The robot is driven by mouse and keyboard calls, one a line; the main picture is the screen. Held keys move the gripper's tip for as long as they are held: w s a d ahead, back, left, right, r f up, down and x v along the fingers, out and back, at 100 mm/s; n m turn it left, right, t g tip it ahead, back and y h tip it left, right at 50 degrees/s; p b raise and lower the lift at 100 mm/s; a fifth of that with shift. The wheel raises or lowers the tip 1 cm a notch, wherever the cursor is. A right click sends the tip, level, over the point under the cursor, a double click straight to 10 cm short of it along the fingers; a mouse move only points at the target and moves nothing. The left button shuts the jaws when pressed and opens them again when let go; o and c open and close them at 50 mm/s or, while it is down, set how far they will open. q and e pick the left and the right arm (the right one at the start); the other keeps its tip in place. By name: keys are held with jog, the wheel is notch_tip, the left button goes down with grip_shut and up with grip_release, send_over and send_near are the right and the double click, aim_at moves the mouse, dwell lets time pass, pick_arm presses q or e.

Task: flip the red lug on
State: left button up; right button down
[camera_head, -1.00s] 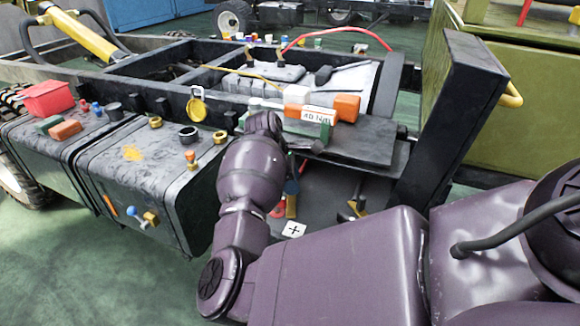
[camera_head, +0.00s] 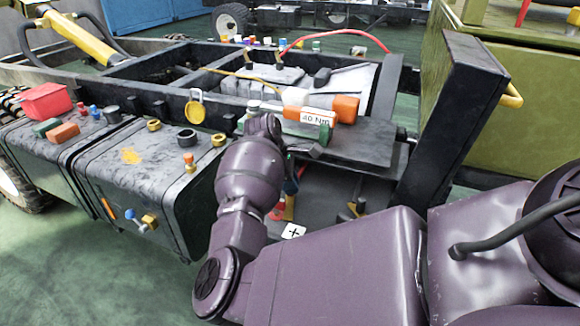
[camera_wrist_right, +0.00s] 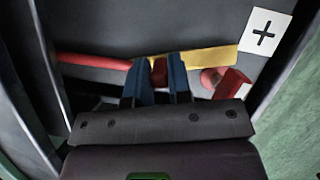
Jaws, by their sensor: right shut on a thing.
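My right gripper (camera_wrist_right: 156,72) has two blue fingers, shut on a dark red piece (camera_wrist_right: 159,73) between them in the right wrist view. A red bar (camera_wrist_right: 95,62) runs left of the fingers and a yellow strip (camera_wrist_right: 211,58) runs right of them; I cannot tell how they join the held piece. A separate red lug-shaped part (camera_wrist_right: 231,84) with a round end stands to the right, apart from the fingers. A white plus label (camera_wrist_right: 266,32) is beside it. In the head view the right gripper (camera_head: 291,186) is partly hidden behind my wrist. My left gripper is out of view.
A dark shelf (camera_head: 360,142) overhangs the work spot, with the 40 Nm block (camera_head: 315,118) on its left. A dark upright post (camera_head: 452,120) stands to the right. Black tanks (camera_head: 150,165) with small fittings lie left of my arm. Green floor is open at the lower left.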

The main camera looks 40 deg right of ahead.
jog(key=m, duration=0.1)
jog(key=b, duration=0.1)
jog(key=m, duration=0.1)
jog(key=shift+w+a+f+m+g+y, duration=0.15)
jog(key=shift+w+f+m+g+y, duration=0.15)
jog(key=shift+g+y, duration=0.1)
jog(key=shift+r+m+b, duration=0.2)
jog(key=shift+m+b, duration=0.15)
jog(key=shift+m, duration=0.25)
jog(key=c, duration=1)
grip_release()
jog(key=shift+w, duration=0.1)
jog(key=shift+c, duration=0.2)
jog(key=shift+r, duration=0.1)
jog(key=p+v, duration=0.2)
jog(key=v, duration=0.8)
jog(key=shift+r, duration=0.35)
jog(key=shift+w, duration=0.1)
